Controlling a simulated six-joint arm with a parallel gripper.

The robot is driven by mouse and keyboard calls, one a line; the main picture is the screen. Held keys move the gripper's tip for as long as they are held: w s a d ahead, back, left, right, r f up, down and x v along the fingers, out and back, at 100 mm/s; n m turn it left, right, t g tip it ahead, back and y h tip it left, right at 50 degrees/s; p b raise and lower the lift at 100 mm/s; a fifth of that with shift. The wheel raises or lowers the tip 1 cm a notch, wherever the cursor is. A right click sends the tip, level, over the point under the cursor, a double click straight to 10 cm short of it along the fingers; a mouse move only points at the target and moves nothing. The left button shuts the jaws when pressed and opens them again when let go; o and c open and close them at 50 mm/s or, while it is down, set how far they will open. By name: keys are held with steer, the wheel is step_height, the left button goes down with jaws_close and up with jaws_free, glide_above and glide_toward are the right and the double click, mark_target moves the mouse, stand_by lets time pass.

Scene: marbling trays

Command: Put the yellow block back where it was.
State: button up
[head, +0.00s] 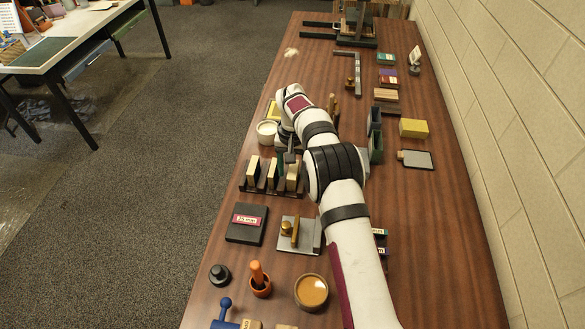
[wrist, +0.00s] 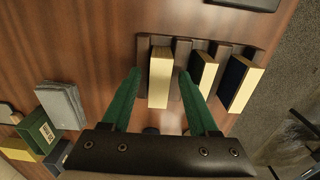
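A yellow block (head: 413,128) lies on the table to the right of my arm, beside a pair of dark green-grey upright holders (head: 376,148). My gripper (wrist: 159,72) has green fingers and is open. In the wrist view its fingers stand on either side of a block with a cream-yellow face (wrist: 159,82), with a gap on both sides. That block is one of three in a dark slotted rack (wrist: 183,47); the rack also shows in the head view (head: 262,192). Whether the fingertips are down at block height I cannot tell. In the head view my arm hides most of the gripper.
A dark labelled box (head: 246,224) and a grey plate with a brass knob (head: 300,246) lie in front. A small grey plate (head: 416,159) lies near the yellow block.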

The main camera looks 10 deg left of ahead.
mark_target(292, 171)
steer(key=shift+r, duration=0.1)
step_height(292, 171, up, 11)
steer(key=s+d+r+m, duration=0.2)
steer(key=s+d+r, duration=0.6)
steer(key=s+r, duration=0.3)
steer(key=s+d+f+m, duration=0.1)
steer(key=s+d, duration=0.1)
steer(key=s, duration=0.7)
steer(key=s+d+f+m+y, duration=0.1)
steer(key=s+d+f, duration=0.1)
steer(key=s, duration=0.8)
steer(key=s+d+f+m, duration=0.1)
steer(key=s+d, duration=0.2)
steer(key=s, duration=0.6)
steer(key=shift+s+f+m+y, duration=0.2)
steer(key=shift+f+m+y, duration=0.1)
steer(key=shift+f+y, duration=0.1)
